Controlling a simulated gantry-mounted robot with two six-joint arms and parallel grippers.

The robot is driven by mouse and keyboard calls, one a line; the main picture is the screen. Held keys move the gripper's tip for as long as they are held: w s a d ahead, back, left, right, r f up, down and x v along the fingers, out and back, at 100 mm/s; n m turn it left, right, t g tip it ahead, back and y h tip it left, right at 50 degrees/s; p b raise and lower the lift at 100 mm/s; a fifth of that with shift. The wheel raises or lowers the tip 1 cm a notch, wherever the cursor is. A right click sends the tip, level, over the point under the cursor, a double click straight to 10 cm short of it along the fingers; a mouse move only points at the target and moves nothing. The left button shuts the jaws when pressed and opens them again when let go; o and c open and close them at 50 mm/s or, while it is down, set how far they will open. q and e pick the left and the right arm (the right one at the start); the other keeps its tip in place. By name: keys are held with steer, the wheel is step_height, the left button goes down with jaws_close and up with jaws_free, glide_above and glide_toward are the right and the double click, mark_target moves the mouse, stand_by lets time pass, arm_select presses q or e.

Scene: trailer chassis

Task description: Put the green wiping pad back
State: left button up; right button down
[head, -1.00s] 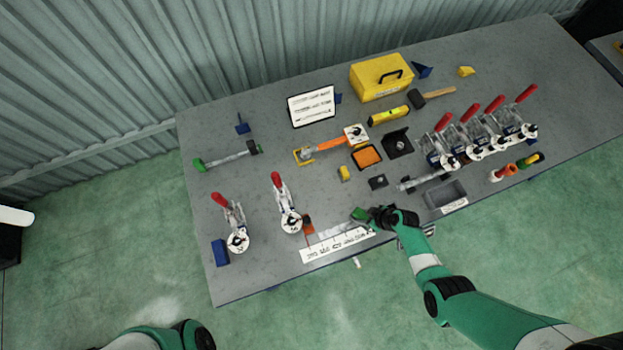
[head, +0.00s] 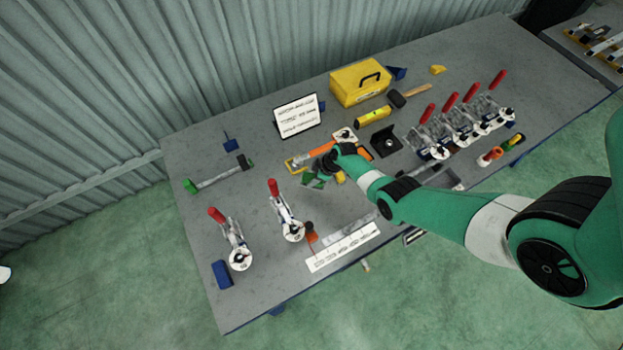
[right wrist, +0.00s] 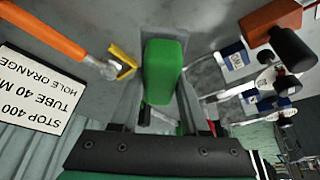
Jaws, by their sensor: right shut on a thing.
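The green wiping pad (right wrist: 163,75) is between the fingers of my right gripper (right wrist: 160,100) in the right wrist view. In the head view the right gripper (head: 325,168) is over the middle of the table, and the green pad (head: 313,182) shows at its tip, partly hidden by it. The gripper is shut on the pad. Whether the pad touches the tabletop I cannot tell. My left gripper is not in view.
An orange-handled tool (head: 312,155) lies just behind the gripper; a white sign (head: 297,117) stands farther back. A red-handled clamp (head: 287,212) stands to the front left. A yellow toolbox (head: 360,83) is at the back. Bare tabletop lies left of the gripper.

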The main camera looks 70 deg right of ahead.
step_height(320, 180, down, 10)
steer(key=b, duration=0.8)
steer(key=shift+r, duration=0.35)
steer(key=c, duration=0.8)
jaws_free()
steer(key=shift+f+b, duration=0.2)
steer(key=shift+b, duration=0.1)
steer(key=shift+c, duration=0.2)
steer(key=o, duration=0.4)
steer(key=shift+o, duration=0.2)
steer(key=p+v, duration=1.1)
steer(key=p, duration=0.2)
steer(key=shift+a+r, duration=0.1)
steer(key=shift+r, duration=0.3)
steer(key=shift+s+r+p, duration=0.2)
steer(key=shift+r+p, duration=0.1)
steer(key=shift+p, duration=0.1)
